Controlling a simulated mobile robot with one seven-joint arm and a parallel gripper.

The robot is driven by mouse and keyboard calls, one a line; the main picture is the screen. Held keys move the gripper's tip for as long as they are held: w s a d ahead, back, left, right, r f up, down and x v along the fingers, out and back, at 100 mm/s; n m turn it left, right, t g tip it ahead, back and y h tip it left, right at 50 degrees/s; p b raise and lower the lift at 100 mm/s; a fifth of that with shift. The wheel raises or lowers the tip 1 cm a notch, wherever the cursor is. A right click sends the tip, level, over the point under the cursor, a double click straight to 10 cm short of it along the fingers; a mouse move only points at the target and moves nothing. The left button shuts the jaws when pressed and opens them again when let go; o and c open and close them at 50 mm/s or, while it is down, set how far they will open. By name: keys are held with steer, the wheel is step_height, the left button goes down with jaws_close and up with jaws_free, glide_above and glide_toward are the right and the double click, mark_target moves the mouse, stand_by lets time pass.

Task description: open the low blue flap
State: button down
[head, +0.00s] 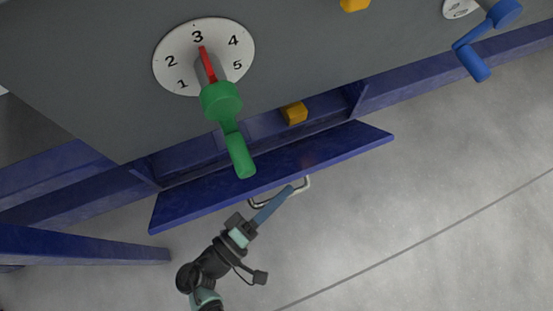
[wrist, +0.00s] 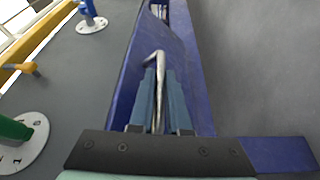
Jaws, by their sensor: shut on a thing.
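The low blue flap (head: 335,150) hangs at the bottom of the grey cabinet and is tilted outward, with a gap behind its upper edge. Its metal handle (head: 306,182) is on the outer side. My gripper (head: 287,193) is below the flap with its blue fingers shut on the handle. In the wrist view the handle (wrist: 160,60) runs between the two fingers (wrist: 159,80), and the blue flap (wrist: 185,55) lies behind them. The fingers hide part of the handle.
A green crank (head: 222,105) with a numbered dial (head: 170,72) sticks out above the flap. A yellow block (head: 294,113) shows in the gap behind the flap. A blue crank (head: 472,62) is at the upper right. Blue beams (head: 85,243) lie at the left. The grey floor (head: 430,210) is clear.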

step_height(320, 180, down, 10)
steer(key=m+b, duration=0.1)
steer(key=b, duration=0.5)
steer(key=shift+s+m+h+b, duration=0.3)
steer(key=shift+s+b, duration=0.05)
steer(key=shift+s, duration=0.1)
steer(key=shift+d+r, duration=0.15)
steer(key=c, duration=0.9)
jaws_free()
